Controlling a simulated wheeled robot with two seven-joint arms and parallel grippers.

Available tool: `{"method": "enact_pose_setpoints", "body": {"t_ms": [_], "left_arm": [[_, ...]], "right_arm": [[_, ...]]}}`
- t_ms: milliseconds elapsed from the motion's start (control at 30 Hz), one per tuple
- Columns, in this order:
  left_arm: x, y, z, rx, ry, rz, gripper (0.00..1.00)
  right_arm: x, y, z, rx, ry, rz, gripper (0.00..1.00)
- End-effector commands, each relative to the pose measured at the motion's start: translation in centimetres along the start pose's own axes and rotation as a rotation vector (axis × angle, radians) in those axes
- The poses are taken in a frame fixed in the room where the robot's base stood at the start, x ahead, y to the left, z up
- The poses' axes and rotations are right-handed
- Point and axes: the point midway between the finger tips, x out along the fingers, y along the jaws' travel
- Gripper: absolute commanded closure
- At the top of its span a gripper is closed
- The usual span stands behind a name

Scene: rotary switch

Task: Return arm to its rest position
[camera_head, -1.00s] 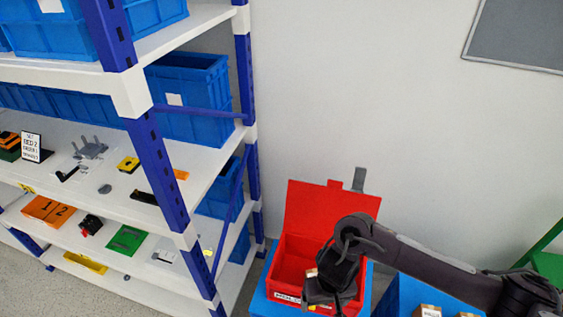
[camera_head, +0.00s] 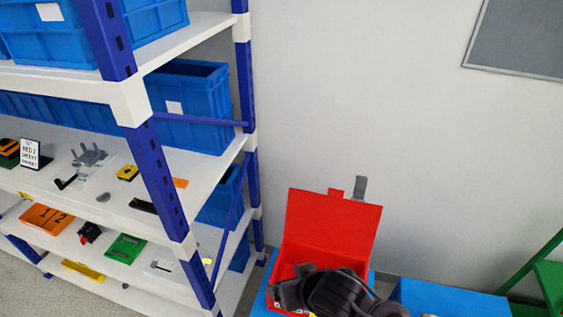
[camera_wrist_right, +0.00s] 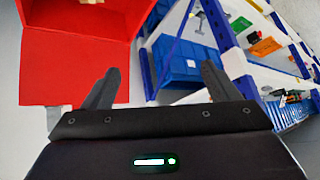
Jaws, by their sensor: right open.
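My right arm shows at the bottom right of the head view, with its dark wrist and gripper (camera_head: 292,293) in front of the red box (camera_head: 330,225). In the right wrist view my right gripper (camera_wrist_right: 158,88) has its two fingers wide apart with nothing between them. The red box (camera_wrist_right: 75,60) with its raised lid fills the upper left of that view. Most of the box's inside is hidden behind my arm in the head view. My left gripper is in neither current view.
A shelf rack with blue posts (camera_head: 160,175) stands at the left, holding blue bins (camera_head: 187,103) and small parts. The red box rests on a blue surface (camera_head: 455,300). A green frame (camera_head: 545,275) stands at the far right. The wall area above the box is clear.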

Motion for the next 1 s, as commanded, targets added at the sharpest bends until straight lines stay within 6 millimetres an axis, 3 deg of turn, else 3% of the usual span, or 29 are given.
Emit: {"method": "enact_pose_setpoints", "body": {"t_ms": [100,200,600,833,1000], "left_arm": [[0.0,0.0,-0.1,0.0,0.001,0.0,0.64],[0.0,0.0,-0.1,0.0,0.001,0.0,0.64],[0.0,0.0,-0.5,0.0,0.007,-0.001,0.64],[1.2,0.0,-0.4,0.0,0.007,0.0,0.64],[2.1,0.0,-0.3,0.0,0.007,0.0,0.64]], "right_arm": [[-1.9,3.8,2.0,0.035,-0.054,0.078,0.18],[-3.4,6.3,3.7,0.05,-0.104,0.126,0.18],[-9.0,12.9,11.2,0.093,-0.319,0.226,0.18],[-2.4,13.9,13.9,0.086,-0.335,0.219,0.18],[2.6,14.7,16.8,0.086,-0.352,0.215,0.18]]}}
